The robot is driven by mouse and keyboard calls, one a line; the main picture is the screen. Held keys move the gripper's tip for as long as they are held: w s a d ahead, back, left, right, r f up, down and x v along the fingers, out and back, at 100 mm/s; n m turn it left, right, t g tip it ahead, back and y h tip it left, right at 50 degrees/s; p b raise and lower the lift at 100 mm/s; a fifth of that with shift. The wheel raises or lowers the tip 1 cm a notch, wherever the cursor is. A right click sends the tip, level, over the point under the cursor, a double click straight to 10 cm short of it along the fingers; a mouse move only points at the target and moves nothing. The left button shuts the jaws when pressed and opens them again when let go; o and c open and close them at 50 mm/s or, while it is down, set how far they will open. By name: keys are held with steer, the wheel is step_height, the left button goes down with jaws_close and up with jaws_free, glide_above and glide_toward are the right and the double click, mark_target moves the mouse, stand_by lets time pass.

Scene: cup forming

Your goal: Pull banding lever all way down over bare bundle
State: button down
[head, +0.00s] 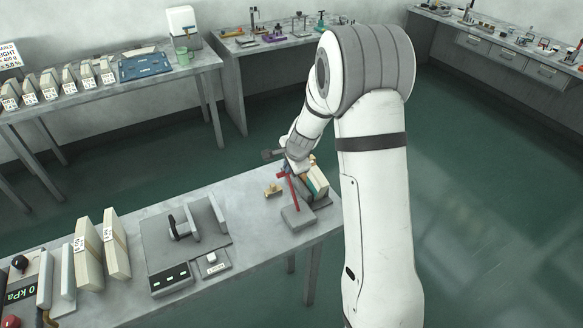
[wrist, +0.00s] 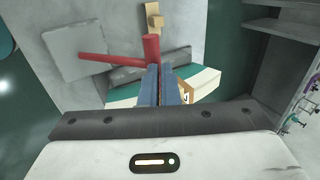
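The banding lever is a red bar with a red grip; it shows in the head view (head: 294,190) beside a grey block and in the wrist view (wrist: 151,48). My gripper (head: 284,170) is over the banding stand. In the wrist view its blue fingers (wrist: 162,72) are close together, their tips at the lower end of the red grip. Whether they touch the grip is unclear. The cream and teal bundle (head: 317,180) lies in a dark grey holder under my gripper, and its cream part shows right of the fingers (wrist: 206,82). My fingers partly hide it.
A grey block (head: 298,217) stands by the lever, and a small tan piece (head: 272,190) lies left of it. A grey fixture (head: 205,222), a scale display (head: 171,277) and two banded bundles (head: 117,243) stand farther left. The bench's right edge is near the stand.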

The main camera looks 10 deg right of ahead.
steer(key=shift+w+a+f, duration=0.2)
steer(key=shift+w+f, duration=0.05)
steer(key=shift+w, duration=0.2)
stand_by(0.3)
steer(key=shift+s+d+r, duration=0.1)
steer(key=shift+s+r, duration=0.05)
steer(key=shift+r, duration=0.05)
steer(key=a+p+v, duration=0.1)
steer(key=v, duration=0.4)
step_height(320, 180, up, 7)
glide_above(291, 184)
steer(key=w+a, duration=0.1)
steer(key=w, duration=0.3)
steer(key=shift+s, duration=0.25)
